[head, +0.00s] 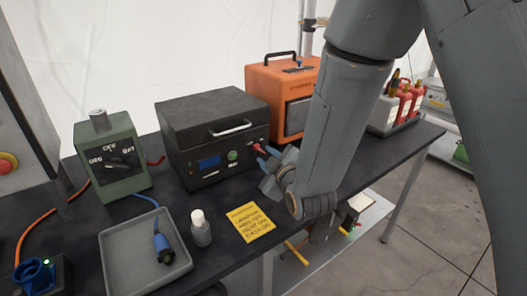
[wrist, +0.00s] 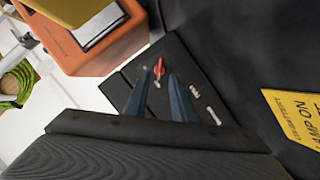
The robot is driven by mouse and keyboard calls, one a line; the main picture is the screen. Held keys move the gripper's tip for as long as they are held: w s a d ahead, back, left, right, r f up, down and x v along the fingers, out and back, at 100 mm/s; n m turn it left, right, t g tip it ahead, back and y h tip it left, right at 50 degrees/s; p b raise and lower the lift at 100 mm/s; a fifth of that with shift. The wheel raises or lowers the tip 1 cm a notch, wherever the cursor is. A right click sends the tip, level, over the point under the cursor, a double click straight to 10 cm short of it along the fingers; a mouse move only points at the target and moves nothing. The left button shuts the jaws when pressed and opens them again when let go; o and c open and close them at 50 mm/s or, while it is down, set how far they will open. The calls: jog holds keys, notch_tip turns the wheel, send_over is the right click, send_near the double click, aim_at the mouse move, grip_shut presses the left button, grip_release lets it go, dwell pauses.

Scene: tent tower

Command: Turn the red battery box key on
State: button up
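The battery box (head: 215,105) is a black case with a silver handle and a small blue display, standing on the dark table. Its red key (head: 258,147) shows at the right of its front face. In the wrist view the red key (wrist: 159,69) sits upright on the dark panel (wrist: 125,90). My gripper (head: 268,163) is in front of the key. Its two blue-grey fingers (wrist: 160,76) are apart, with the key showing in the gap between their tips. I cannot tell whether either finger touches it.
An orange box (head: 282,85) stands right of the battery box. A green switch box (head: 112,160) stands at left. A grey tray (head: 140,265), a small white-capped bottle (head: 200,228) and a yellow note (head: 250,222) lie in front. A rack of red bottles (head: 400,110) is at far right.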

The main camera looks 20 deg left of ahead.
aim_at(261, 151)
jog(key=p+x, duration=0.1)
jog(key=x, duration=0.4)
jog(key=shift+w+a+f, duration=0.1)
jog(key=shift+w+a, duration=0.05)
jog(key=shift+w, duration=0.15)
jog(key=shift+c, duration=0.3)
grip_shut()
